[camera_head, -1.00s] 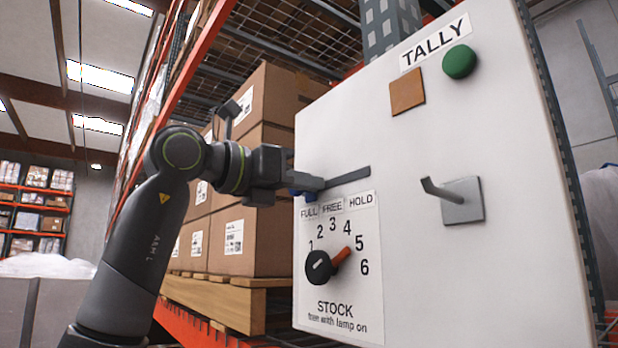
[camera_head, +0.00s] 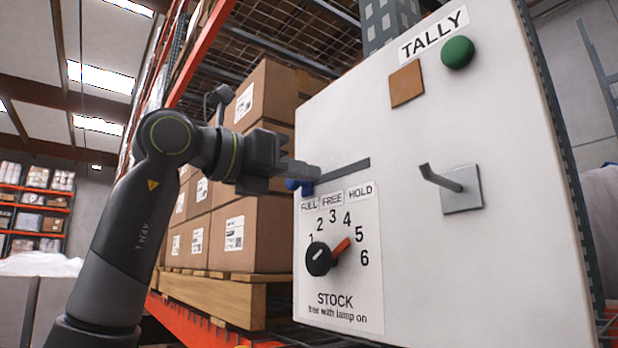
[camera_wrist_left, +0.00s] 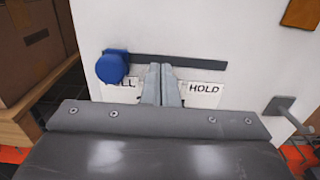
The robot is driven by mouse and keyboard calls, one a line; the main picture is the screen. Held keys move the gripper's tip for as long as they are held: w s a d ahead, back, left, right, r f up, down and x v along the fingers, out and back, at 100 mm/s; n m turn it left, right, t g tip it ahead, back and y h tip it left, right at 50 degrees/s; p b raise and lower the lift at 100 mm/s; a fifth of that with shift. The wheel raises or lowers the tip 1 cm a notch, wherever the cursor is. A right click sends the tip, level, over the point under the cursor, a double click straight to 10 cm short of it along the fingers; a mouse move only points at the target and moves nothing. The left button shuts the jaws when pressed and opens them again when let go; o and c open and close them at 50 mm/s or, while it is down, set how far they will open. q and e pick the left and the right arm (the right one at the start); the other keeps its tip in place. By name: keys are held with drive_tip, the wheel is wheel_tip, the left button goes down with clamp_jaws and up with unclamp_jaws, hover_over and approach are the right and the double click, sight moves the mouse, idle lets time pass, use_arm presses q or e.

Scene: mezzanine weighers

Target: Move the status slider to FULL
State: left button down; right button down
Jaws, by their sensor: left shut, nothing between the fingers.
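The status slider is a blue round knob (camera_head: 306,187) on a dark slot (camera_head: 345,175) in the white TALLY panel (camera_head: 500,270). The knob sits at the slot's left end, above the FULL label (camera_head: 309,204); FREE and HOLD are further right. In the left wrist view the knob (camera_wrist_left: 112,67) partly covers the FULL label. My left gripper (camera_head: 314,172) is shut and empty. In the wrist view its fingertips (camera_wrist_left: 161,70) are just right of the knob with a visible gap, in front of the slot. They hide the FREE label there. My right gripper is not in view.
Below are a black STOCK dial (camera_head: 319,258) with an orange pointer and a hook on a grey plate (camera_head: 455,188). Above are a green button (camera_head: 457,52) and an orange-brown square (camera_head: 406,83). Stacked cartons (camera_head: 245,235) stand on a pallet left of the panel.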

use_arm(q)
drive_tip(key=b+v, duration=0.2)
drive_tip(key=v, duration=0.6)
drive_tip(key=shift+a, duration=0.15)
drive_tip(key=shift+s, duration=0.1)
idle(0.6)
